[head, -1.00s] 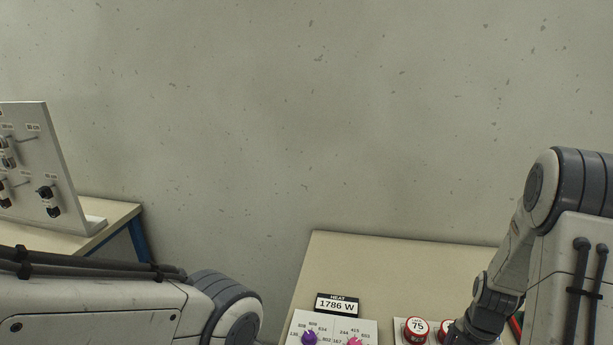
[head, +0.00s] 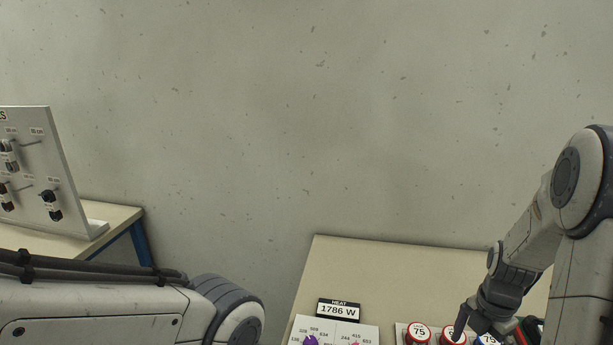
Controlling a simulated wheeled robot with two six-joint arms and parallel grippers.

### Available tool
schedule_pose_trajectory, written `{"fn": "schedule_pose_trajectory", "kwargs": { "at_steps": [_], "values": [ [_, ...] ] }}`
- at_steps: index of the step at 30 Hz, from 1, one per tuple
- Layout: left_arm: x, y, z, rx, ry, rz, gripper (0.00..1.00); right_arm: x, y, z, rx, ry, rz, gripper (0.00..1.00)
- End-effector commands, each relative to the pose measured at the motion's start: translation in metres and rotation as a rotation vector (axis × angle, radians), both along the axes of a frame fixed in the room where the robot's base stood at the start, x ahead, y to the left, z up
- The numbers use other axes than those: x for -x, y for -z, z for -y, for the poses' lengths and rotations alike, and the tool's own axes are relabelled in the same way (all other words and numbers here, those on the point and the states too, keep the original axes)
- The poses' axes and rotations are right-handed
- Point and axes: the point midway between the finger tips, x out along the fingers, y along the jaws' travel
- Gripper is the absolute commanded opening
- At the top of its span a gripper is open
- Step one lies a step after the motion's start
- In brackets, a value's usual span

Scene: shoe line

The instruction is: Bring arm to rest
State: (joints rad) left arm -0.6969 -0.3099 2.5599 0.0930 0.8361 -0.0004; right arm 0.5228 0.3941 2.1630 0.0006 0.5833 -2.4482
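My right arm comes in from the right, and its wrist is bent down over the table (head: 400,277). My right gripper (head: 462,325) is at the bottom edge, close to a red-rimmed round button (head: 452,335). Whether its fingers touch the button or are apart I cannot tell. My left arm lies across the lower left; its gripper is out of the picture.
A red button marked 75 (head: 419,333) is beside the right gripper. A white board with hooks (head: 38,175) stands on the left table (head: 108,216).

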Motion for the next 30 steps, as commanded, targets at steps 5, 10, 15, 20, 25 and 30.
{"fn": "schedule_pose_trajectory", "kwargs": {
  "at_steps": [5, 10, 15, 20, 25, 30],
  "values": [
    [0.0, 0.001, 0.0, 0.0, 0.0, 0.0, 1.0, -0.001, -0.036, 0.001, 0.003, 0.0, 0.005, 1.0],
    [0.0, 0.001, 0.0, 0.0, 0.0, 0.0, 1.0, 0.002, -0.029, -0.001, -0.005, 0.0, -0.008, 1.0],
    [0.0, 0.0, 0.0, 0.0, 0.0, 0.0, 1.0, 0.002, 0.004, -0.001, -0.004, 0.0, -0.007, 1.0],
    [0.0, -0.001, 0.0, 0.0, 0.0, 0.0, 1.0, 0.002, 0.036, -0.001, -0.005, 0.0, -0.007, 1.0],
    [0.0, -0.002, 0.0, 0.0, 0.0, 0.0, 1.0, 0.002, 0.067, -0.001, -0.004, 0.0, -0.007, 1.0],
    [0.0, -0.007, 0.0, -0.001, 0.0, -0.001, 1.0, 0.0, 0.067, 0.0, 0.001, 0.0, 0.003, 1.0]
  ]
}}
